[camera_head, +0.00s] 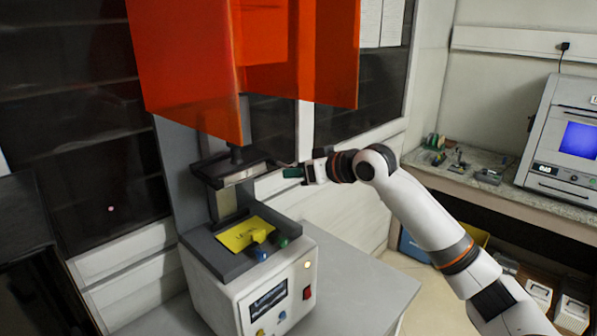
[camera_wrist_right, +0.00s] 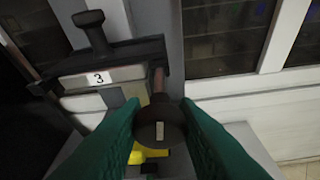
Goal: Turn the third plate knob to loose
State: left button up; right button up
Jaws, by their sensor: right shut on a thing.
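The plate holder labelled 3 (camera_wrist_right: 98,78) is a dark block with a pale lower part and a T-shaped handle on top. In the head view the plate holder (camera_head: 238,174) sits on the machine under an orange hood. A dark round knob (camera_wrist_right: 160,114) with a pale upright mark stands at its right side on a brownish shaft. My right gripper (camera_wrist_right: 160,128) has green fingers, one on each side of the knob, and is shut on it. In the head view the right gripper (camera_head: 290,173) reaches in from the right; the knob is too small to make out there. My left gripper is not in view.
The white machine (camera_head: 215,300) has a screen, buttons and a yellow label plate (camera_head: 245,234) below the plate holder. The orange hood (camera_head: 190,70) hangs above. A grey table (camera_head: 365,285) is bare to the right. A side bench (camera_head: 465,170) holds small tools and a device.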

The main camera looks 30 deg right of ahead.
jog(key=o, duration=0.9)
jog(key=shift+o, duration=0.2)
jog(key=b+v, duration=0.3)
jog(key=v, duration=0.9)
jog(key=shift+b, duration=0.35)
